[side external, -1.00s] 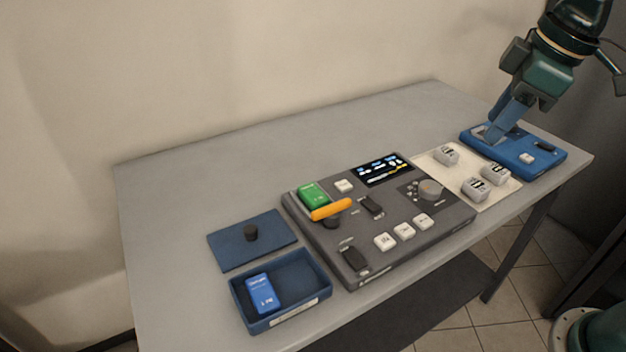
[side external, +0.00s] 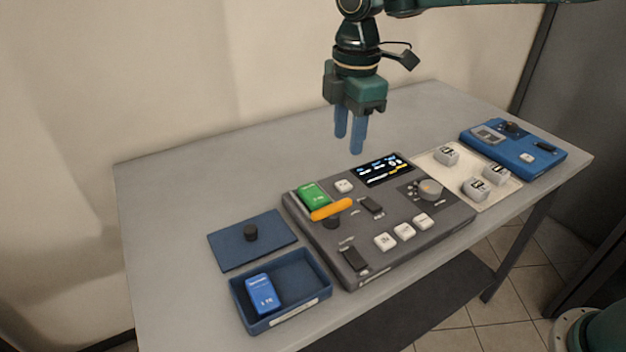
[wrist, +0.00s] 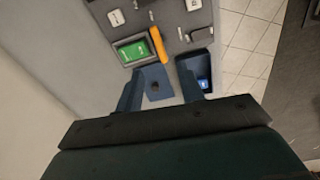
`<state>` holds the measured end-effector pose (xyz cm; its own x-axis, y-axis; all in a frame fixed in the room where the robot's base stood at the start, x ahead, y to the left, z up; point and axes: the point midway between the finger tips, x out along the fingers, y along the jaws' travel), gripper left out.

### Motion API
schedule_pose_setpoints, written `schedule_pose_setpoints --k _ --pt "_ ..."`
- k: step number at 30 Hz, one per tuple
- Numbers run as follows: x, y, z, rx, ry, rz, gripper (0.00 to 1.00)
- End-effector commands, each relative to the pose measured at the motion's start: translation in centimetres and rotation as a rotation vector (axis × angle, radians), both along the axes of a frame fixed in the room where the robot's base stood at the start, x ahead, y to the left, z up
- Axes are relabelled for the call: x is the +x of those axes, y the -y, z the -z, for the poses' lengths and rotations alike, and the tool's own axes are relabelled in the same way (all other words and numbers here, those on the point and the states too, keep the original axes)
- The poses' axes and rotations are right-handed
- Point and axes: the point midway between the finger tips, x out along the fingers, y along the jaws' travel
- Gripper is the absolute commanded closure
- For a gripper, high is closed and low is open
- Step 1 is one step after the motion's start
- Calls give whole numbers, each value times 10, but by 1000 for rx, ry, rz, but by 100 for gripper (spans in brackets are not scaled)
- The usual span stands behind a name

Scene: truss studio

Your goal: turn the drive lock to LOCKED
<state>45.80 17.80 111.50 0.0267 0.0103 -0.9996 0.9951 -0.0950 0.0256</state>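The dark grey control panel (side external: 385,268) lies on the table. An orange lever (side external: 331,209) sits on a dark round hub at its left part, beside a green block (side external: 313,196); I take this lever to be the drive lock, but its label is too small to read. The lever also shows in the wrist view (wrist: 158,45), with the green block (wrist: 131,50) beside it. My gripper (side external: 349,145) hangs above the table behind the panel, pointing down. Its blue fingers are apart with nothing between them, also seen in the wrist view (wrist: 166,92).
An open blue box (side external: 318,302) holding a blue block (side external: 262,293) and a lid with a dark knob (side external: 251,233) lie left of the panel. A pale mat (side external: 435,165) with grey blocks and a blue device (side external: 530,163) lie right. The table's back left is clear.

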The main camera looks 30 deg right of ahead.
Motion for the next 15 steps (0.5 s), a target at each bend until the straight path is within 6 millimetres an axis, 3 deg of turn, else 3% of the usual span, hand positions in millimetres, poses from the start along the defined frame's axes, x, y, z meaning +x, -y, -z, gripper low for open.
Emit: schedule_pose_setpoints --k 6,15 --pt "11 -17 16 -11 -24 -88 62" --pt "12 -18 19 -12 -27 -97 62"
